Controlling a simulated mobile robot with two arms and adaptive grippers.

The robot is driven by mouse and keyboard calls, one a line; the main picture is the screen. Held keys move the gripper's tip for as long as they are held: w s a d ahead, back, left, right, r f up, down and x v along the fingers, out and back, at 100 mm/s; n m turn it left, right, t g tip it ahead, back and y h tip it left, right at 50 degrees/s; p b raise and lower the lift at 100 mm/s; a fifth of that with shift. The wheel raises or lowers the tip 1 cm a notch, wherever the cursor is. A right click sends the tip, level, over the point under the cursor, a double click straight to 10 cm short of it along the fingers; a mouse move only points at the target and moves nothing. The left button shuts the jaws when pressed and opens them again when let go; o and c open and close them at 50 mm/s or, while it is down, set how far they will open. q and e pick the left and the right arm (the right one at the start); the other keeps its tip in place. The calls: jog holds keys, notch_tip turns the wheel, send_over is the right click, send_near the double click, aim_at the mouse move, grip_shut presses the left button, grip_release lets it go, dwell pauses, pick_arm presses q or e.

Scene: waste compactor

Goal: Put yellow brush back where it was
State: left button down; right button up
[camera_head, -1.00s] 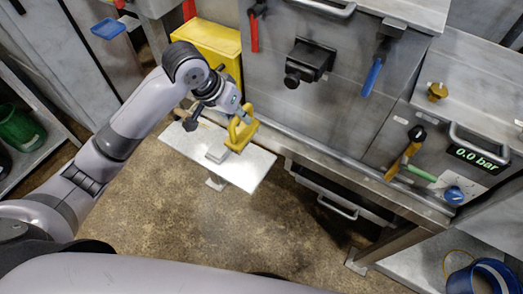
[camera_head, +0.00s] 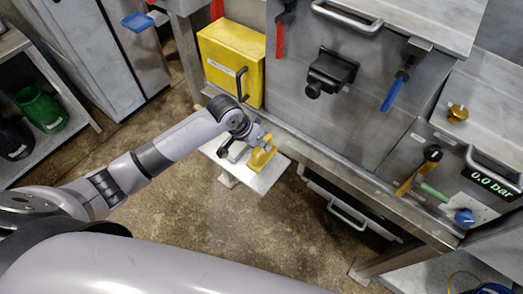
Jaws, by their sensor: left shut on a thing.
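The yellow brush (camera_head: 261,160) is at the tip of my left arm, over the right part of a light metal plate (camera_head: 262,183) low in front of the machine. My left gripper (camera_head: 262,147) is shut on the brush. The jaws are small in the picture and partly covered by the arm and the brush. I cannot tell whether the brush touches the plate. My right gripper is not in view.
A yellow box (camera_head: 222,68) with a black handle stands behind the plate. The grey compactor (camera_head: 300,95) has a red handle (camera_head: 280,38) and a blue handle (camera_head: 394,92). A green bin (camera_head: 42,108) stands at left. Floor in front is clear.

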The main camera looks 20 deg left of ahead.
aim_at(264, 155)
pick_arm(q)
jog(key=shift+f, duration=1.95)
jog(key=c, duration=1.6)
grip_release()
jog(key=shift+f, duration=0.1)
jog(key=v, duration=1.2)
jog(key=shift+s+d, duration=0.1)
